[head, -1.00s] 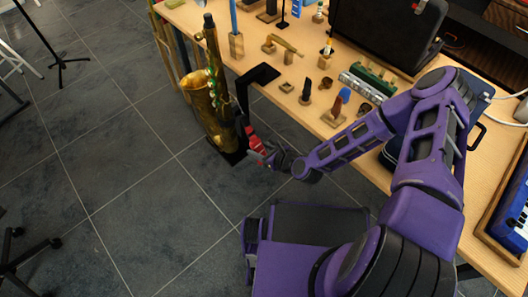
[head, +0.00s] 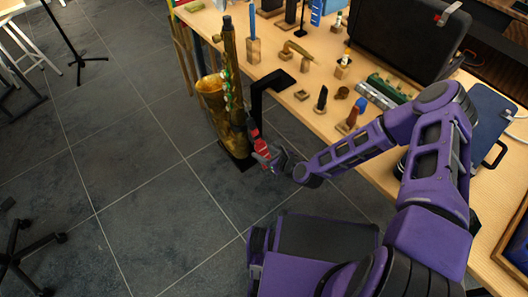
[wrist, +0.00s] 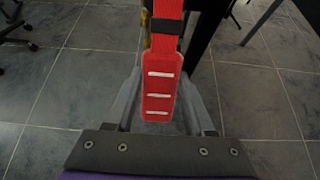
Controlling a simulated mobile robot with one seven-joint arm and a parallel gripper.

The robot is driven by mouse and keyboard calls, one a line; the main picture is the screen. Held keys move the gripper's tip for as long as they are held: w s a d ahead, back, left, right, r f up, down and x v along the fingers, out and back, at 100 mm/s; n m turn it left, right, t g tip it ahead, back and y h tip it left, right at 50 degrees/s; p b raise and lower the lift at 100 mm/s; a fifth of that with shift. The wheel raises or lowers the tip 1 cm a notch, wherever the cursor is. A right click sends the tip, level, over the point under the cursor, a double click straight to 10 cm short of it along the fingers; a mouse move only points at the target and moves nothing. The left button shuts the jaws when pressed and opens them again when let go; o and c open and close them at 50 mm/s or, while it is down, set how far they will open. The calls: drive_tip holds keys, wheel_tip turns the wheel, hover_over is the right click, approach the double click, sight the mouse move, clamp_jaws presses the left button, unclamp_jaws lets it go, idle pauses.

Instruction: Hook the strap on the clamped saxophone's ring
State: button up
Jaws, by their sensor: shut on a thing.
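The brass saxophone (head: 229,88) stands upright at the table's left front edge, held by a black clamp bracket (head: 257,100). My gripper (head: 265,154) is low beside the saxophone's body, on its right. The red strap (head: 254,133) is between my gripper and the saxophone. In the wrist view my gripper (wrist: 160,95) is shut on the strap's red tab (wrist: 160,72), which has white stitches. The strap runs up past a black slider (wrist: 166,25). A sliver of brass shows behind it. The strap's hook and the saxophone's ring cannot be made out.
The wooden table (head: 290,105) holds several small mouthpieces and wooden stands. An open black case (head: 400,40) stands at the back, and a blue case (head: 490,115) lies on the right.

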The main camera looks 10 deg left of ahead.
drive_tip(key=o, duration=1.3)
drive_tip(key=shift+o, duration=0.2)
drive_tip(key=p+v, duration=0.1)
drive_tip(key=v, duration=1.6)
drive_tip(key=shift+r, duration=0.25)
